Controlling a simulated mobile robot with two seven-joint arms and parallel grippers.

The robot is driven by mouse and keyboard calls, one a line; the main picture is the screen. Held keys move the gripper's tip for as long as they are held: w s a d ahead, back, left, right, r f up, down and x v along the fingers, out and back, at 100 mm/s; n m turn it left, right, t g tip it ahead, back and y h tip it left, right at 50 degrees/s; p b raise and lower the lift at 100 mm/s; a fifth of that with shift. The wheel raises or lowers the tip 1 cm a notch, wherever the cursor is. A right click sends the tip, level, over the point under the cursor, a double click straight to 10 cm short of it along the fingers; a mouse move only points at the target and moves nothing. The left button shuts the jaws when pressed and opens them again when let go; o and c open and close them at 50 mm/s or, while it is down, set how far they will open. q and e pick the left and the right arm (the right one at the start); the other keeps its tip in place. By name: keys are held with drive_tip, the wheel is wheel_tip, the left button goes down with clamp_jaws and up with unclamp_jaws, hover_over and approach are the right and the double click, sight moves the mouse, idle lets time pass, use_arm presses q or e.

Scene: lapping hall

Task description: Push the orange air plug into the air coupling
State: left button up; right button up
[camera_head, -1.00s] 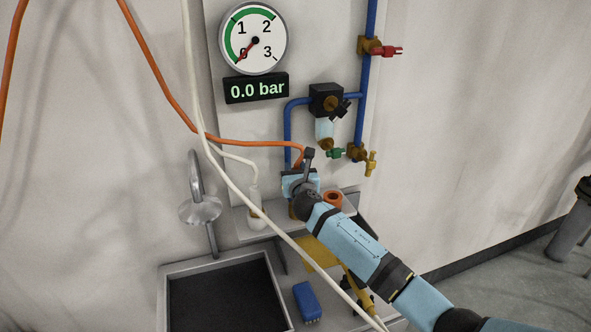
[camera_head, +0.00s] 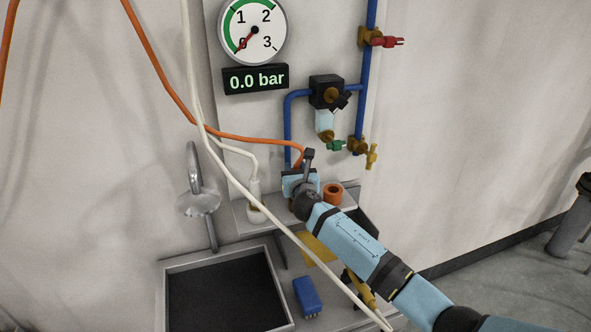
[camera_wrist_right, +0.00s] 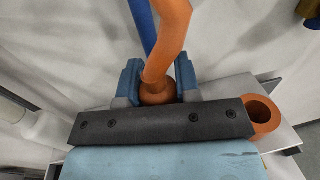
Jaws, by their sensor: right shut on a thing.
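My right gripper (camera_head: 299,181) is shut on the orange air plug (camera_wrist_right: 157,92), at the end of the orange hose (camera_head: 245,140). In the right wrist view, the plug sits between the two blue fingers (camera_wrist_right: 157,84), with the hose rising from it. The plug's lower end is hidden behind the dark gripper body. A blue pipe (camera_head: 288,125) runs down behind the gripper. I cannot make out the air coupling or whether the plug touches it; my gripper covers that spot. My left gripper is not in view.
An orange ring-shaped holder (camera_head: 333,193) stands empty just right of the gripper on a grey shelf (camera_head: 243,216). A white plug and hose (camera_head: 254,187) stand to the left. Below are a dark sink (camera_head: 222,295) and a blue block (camera_head: 307,297). The gauge (camera_head: 253,30) reads 0.0 bar.

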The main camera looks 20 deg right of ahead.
drive_tip(key=shift+f+b, duration=0.3)
drive_tip(key=shift+f, duration=0.25)
drive_tip(key=o, duration=1.1)
drive_tip(key=shift+c, duration=0.2)
drive_tip(key=s+a, duration=0.1)
drive_tip(key=s, duration=1.2)
drive_tip(key=shift+s+a+b, duration=0.3)
drive_tip(key=shift+s+b, duration=0.05)
drive_tip(key=shift+r, duration=0.1)
